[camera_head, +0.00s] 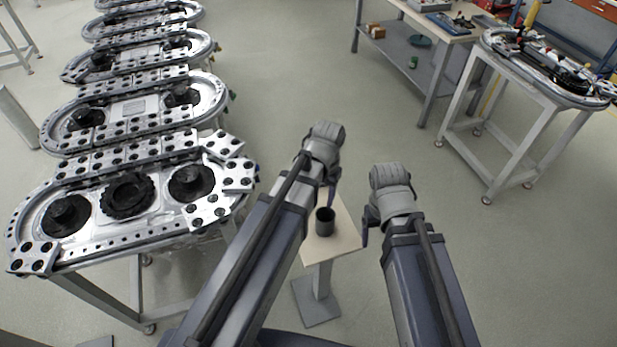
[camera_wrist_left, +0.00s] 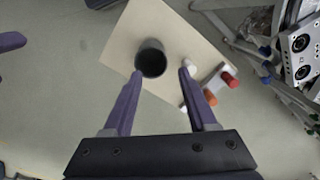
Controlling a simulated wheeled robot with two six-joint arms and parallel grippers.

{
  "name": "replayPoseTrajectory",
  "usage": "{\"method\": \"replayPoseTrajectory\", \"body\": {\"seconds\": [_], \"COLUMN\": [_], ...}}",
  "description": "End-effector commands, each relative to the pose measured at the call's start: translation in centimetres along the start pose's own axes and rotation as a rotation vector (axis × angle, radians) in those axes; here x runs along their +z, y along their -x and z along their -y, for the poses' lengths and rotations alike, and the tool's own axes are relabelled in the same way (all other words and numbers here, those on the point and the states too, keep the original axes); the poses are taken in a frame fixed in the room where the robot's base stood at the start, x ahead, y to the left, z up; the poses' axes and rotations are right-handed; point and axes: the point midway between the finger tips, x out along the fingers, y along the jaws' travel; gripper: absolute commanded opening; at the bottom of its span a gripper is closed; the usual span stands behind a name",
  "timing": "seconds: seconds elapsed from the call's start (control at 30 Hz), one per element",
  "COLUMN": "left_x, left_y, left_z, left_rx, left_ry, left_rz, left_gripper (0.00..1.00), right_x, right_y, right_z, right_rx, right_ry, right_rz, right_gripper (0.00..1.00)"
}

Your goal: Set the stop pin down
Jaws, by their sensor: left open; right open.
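No object in view is clearly the stop pin. A dark, open-topped cylinder (camera_head: 325,222) stands upright on a small pale stand (camera_head: 345,243). It also shows in the left wrist view (camera_wrist_left: 150,60), between my left fingertips and apparently below them. A small white piece (camera_wrist_left: 187,62) lies by one fingertip there, with red (camera_wrist_left: 229,80) and orange (camera_wrist_left: 210,97) ended pieces at the stand's edge. My left gripper (camera_head: 331,190) is open over the stand with nothing seen held. My right gripper (camera_head: 366,225) is open and seems empty beside the stand's right edge.
Several oval ring tracks (camera_head: 130,195) on metal frames fill the left. Another track on a frame (camera_head: 560,80) and a workbench (camera_head: 440,35) stand at the back right. The floor (camera_head: 270,80) between them is clear.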

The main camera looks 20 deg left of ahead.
Motion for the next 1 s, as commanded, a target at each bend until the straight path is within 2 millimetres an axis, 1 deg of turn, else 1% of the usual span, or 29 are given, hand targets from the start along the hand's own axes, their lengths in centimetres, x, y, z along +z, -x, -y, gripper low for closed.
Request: {"method": "replayPoseTrajectory", "body": {"seconds": [0.03, 0.1, 0.2, 0.3, 0.63, 0.73, 0.87, 0.93, 1.0], "left_x": [2.5, 4.5, 6.5, 7.5, 7.5, 7.5, 7.5, 7.4, 7.5], "left_y": [0.0, 0.1, 0.1, 0.2, 0.0, -1.0, -2.9, -3.2, -2.9], "left_z": [-2.2, -4.3, -6.2, -7.1, -7.3, -7.3, -7.4, -7.4, -7.4], "left_rx": [-0.012, -0.030, -0.049, -0.061, -0.064, -0.064, -0.064, -0.064, -0.063], "left_ry": [-0.028, -0.050, -0.072, -0.083, -0.082, -0.082, -0.082, -0.081, -0.081], "left_rz": [0.007, 0.015, 0.021, 0.025, 0.026, 0.026, 0.026, 0.026, 0.026], "left_gripper": [0.58, 0.58, 0.58, 0.58, 0.58, 0.58, 0.58, 0.58, 0.50], "right_x": [0.0, 0.0, 0.0, 0.0, 0.0, -0.1, -0.2, -0.2, -0.2], "right_y": [0.0, 0.0, 0.0, 0.0, -0.1, -1.2, -3.1, -3.3, -3.0], "right_z": [0.0, 0.0, 0.0, 0.0, 0.0, 0.1, 0.3, 0.3, 0.3], "right_rx": [0.000, 0.000, 0.000, 0.000, 0.000, 0.000, 0.000, 0.000, 0.000], "right_ry": [0.000, 0.000, 0.000, 0.000, 0.000, 0.000, -0.001, -0.001, -0.001], "right_rz": [0.000, 0.000, 0.000, 0.000, 0.000, 0.000, 0.000, 0.000, 0.000], "right_gripper": [0.79, 0.79, 0.79, 0.79, 0.79, 0.79, 0.79, 0.79, 0.71]}}
